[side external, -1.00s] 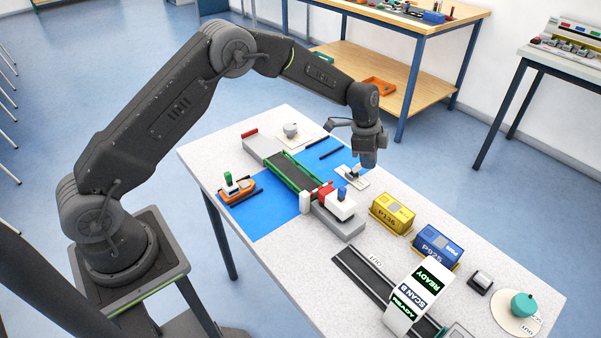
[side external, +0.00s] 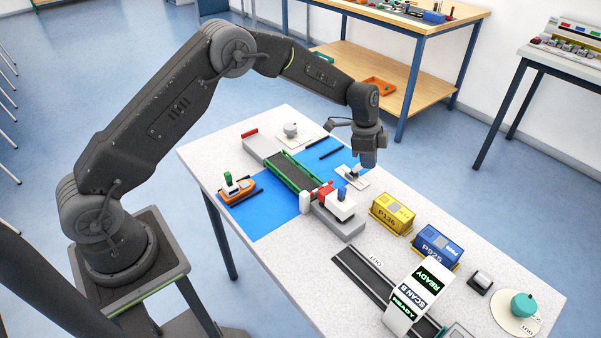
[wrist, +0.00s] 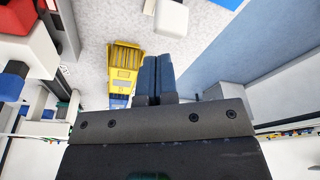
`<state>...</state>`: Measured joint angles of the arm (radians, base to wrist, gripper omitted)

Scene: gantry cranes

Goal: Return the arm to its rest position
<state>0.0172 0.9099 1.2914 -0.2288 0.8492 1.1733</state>
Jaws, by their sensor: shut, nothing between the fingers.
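My gripper (side external: 368,164) is above the far right edge of the table (side external: 290,272), behind a small switch on a white plate (side external: 352,178). It points down and touches nothing that I can see. In the wrist view the two dark blue fingers (wrist: 157,77) are side by side, shut and empty. My arm reaches out over the table with its elbow raised.
A grey conveyor with green rails (side external: 298,172) and a red-and-white block (side external: 336,202) lie near the gripper. Yellow (side external: 392,214) and blue (side external: 436,246) containers stand to the right. A scanner arch (side external: 418,295) stands at front right. An orange boat (side external: 238,190) sits left.

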